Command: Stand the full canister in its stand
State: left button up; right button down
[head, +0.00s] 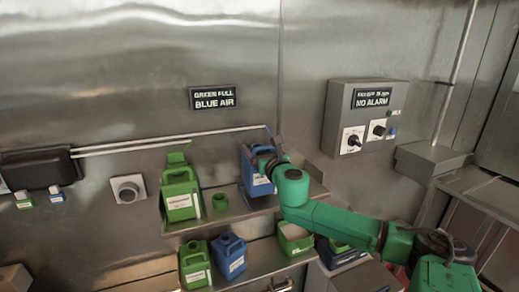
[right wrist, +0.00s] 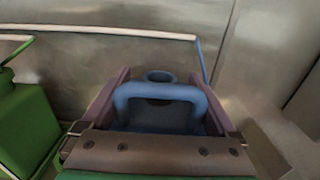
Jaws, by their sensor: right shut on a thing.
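A blue canister (head: 257,186) stands on the right part of the upper shelf. My right gripper (head: 262,163) reaches it from above right and is shut on its handle. In the right wrist view, the blue handle (right wrist: 160,91) lies between the two fingers, with the round spout behind it. A green canister (head: 180,200) stands at the left of the same shelf; part of it shows in the right wrist view (right wrist: 22,125). I cannot tell which item is the stand. My left gripper is not in view.
A small green ring-like piece (head: 220,202) sits between the upper canisters. A sign (head: 214,98) reads "GREEN FULL BLUE AIR". A control box (head: 340,98) is right.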

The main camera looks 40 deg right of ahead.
jog(key=shift+f+b, duration=0.15)
jog(key=shift+b, duration=0.15)
jog(key=shift+f+b, duration=0.45)
jog(key=shift+f, duration=0.2)
jog(key=shift+w+f, duration=0.1)
jog(key=shift+f, duration=0.1)
dwell(0.3)
jog(key=shift+c, duration=0.2)
grip_release()
jog(key=shift+o, duration=0.2)
